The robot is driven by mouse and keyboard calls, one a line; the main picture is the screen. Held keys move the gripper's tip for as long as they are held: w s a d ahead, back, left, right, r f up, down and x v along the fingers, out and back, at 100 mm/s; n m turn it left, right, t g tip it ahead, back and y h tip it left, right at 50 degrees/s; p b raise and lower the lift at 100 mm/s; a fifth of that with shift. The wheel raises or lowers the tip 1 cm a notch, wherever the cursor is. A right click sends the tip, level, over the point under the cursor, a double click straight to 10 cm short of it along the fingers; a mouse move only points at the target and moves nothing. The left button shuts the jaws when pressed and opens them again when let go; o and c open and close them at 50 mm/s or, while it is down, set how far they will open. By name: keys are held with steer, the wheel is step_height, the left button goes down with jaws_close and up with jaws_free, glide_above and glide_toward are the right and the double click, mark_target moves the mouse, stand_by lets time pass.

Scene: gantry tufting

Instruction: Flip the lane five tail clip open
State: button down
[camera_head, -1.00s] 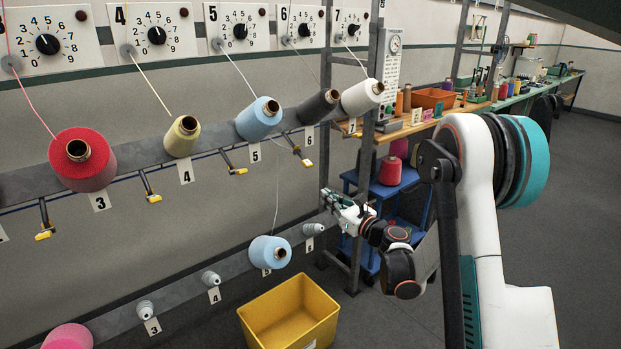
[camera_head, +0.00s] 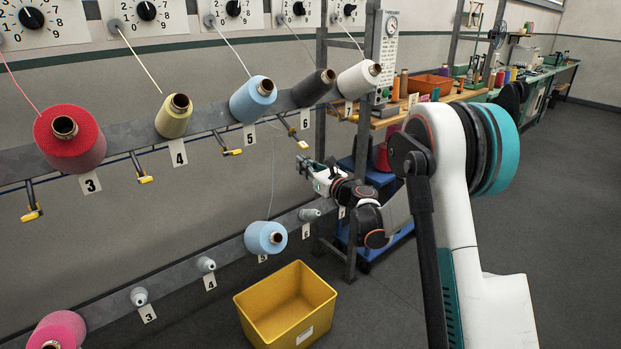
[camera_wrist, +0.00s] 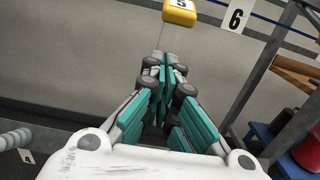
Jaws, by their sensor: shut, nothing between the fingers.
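The lane five tail clip is a dark lever with a yellow end (camera_head: 302,145), hanging from the rail between tags 5 and 6. Its yellow block, marked 5, shows at the top edge of the wrist view (camera_wrist: 180,12), partly cut off. My gripper (camera_head: 302,164) is just below the clip in the head view. In the wrist view my gripper (camera_wrist: 165,78) has its teal fingers together, empty, below the block with a visible gap. A thin thread hangs near the clip down to the lower blue cone (camera_head: 266,237).
Upper cones, including the blue one (camera_head: 253,99) and dark grey one (camera_head: 313,88), sit above the rail. Other yellow clips (camera_head: 232,152) hang to the left. A steel post (camera_head: 321,100) and blue cart (camera_head: 385,243) stand right. A yellow bin (camera_head: 286,305) is on the floor.

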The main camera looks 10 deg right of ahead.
mark_target(299, 141)
steer(key=r, duration=0.1)
steer(key=s+r, duration=0.1)
steer(key=r, duration=0.1)
steer(key=shift+s+d+b, duration=0.15)
steer(key=shift+d+b, duration=0.1)
steer(key=shift+b, duration=0.05)
stand_by(0.3)
